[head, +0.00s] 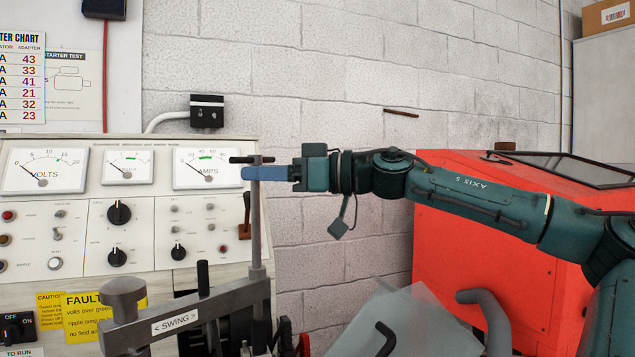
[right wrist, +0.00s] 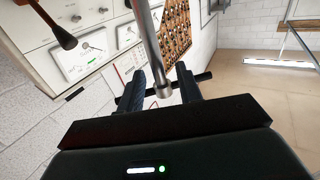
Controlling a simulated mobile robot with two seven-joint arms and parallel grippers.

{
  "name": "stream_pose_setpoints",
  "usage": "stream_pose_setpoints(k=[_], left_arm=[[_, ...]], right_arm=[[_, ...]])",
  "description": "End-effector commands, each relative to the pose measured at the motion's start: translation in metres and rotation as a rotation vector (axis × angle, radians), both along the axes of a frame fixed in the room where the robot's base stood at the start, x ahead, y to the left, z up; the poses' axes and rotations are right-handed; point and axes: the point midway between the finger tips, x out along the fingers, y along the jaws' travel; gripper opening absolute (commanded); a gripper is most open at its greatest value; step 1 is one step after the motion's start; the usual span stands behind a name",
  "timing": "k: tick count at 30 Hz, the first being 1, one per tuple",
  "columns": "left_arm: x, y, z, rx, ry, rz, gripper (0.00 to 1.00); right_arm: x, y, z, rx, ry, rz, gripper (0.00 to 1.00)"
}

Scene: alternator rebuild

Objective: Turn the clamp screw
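The clamp screw (head: 255,220) is a grey upright rod with a black cross bar (head: 240,159) at its top. It rises from the grey clamp arm labelled "SWING" (head: 220,301). My right gripper (head: 247,173) reaches in from the right at the screw's top, just below the cross bar. In the right wrist view, the fingers of my right gripper (right wrist: 162,72) stand apart on either side of the screw (right wrist: 148,45), with gaps showing beside it. The bar's ends (right wrist: 204,77) stick out past both fingers. My left gripper is not in view.
A test bench panel (head: 85,215) with dials and knobs stands behind and left of the clamp. A red cabinet (head: 460,230) stands at the right, behind my right arm. A translucent shield (head: 410,315) is at lower middle. White brick wall lies behind.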

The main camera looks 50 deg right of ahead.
Motion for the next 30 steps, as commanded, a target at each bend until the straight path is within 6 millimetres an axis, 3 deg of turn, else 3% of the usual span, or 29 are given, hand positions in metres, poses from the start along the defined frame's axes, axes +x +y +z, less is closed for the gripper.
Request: stream_pose_setpoints(k=[9, 15, 30], left_arm=[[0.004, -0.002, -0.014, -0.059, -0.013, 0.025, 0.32], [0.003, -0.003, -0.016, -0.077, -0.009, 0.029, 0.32], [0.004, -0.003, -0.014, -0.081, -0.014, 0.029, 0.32]], right_arm=[[-0.057, -0.033, -0.002, -0.001, -0.006, -0.006, 0.35], [-0.079, -0.045, -0.001, -0.001, -0.003, -0.003, 0.35], [-0.084, -0.048, 0.000, 0.000, -0.001, -0.001, 0.35]])
